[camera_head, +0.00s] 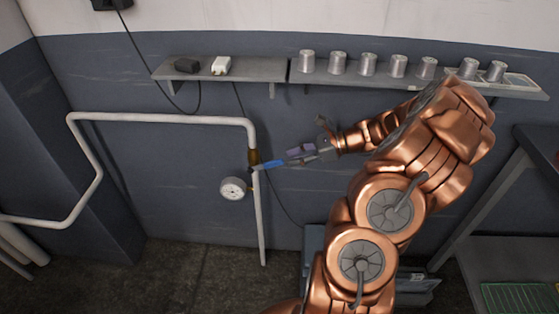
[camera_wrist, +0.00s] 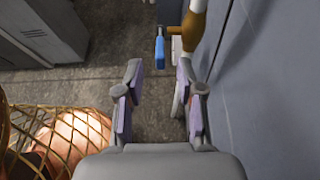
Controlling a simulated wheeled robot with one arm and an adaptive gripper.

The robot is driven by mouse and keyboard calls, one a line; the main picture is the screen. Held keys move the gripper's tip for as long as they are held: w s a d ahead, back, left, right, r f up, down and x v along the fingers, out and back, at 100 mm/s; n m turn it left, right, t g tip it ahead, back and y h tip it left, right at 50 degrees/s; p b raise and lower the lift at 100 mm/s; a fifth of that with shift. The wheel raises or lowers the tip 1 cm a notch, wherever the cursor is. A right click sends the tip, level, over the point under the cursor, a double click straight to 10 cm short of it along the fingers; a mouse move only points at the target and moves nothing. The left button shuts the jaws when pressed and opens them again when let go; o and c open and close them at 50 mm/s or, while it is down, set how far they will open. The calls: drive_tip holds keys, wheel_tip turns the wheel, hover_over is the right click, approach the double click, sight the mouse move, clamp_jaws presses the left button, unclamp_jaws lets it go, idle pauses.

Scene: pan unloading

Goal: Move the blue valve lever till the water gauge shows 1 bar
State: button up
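The blue valve lever (camera_head: 271,164) points right from the brass valve (camera_head: 253,157) on the white wall pipe. The round water gauge (camera_head: 233,189) sits just below and left of the valve; its needle is too small to read. My gripper (camera_head: 295,158) is to the right of the lever, close to its free end. In the wrist view my gripper (camera_wrist: 159,75) is open and empty. The blue lever (camera_wrist: 160,49) shows ahead of the gap between the fingertips, and the brass valve (camera_wrist: 194,27) is at upper right. I see no contact with the lever.
A wall shelf (camera_head: 225,73) with a black plug and a white plug, and another shelf with several metal cups (camera_head: 368,64), run above my arm. The white pipe (camera_head: 160,118) extends left. A rack (camera_head: 500,250) stands at right. The wall beside the gripper is close.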

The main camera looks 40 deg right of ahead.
drive_tip(key=v, duration=0.3)
idle(0.7)
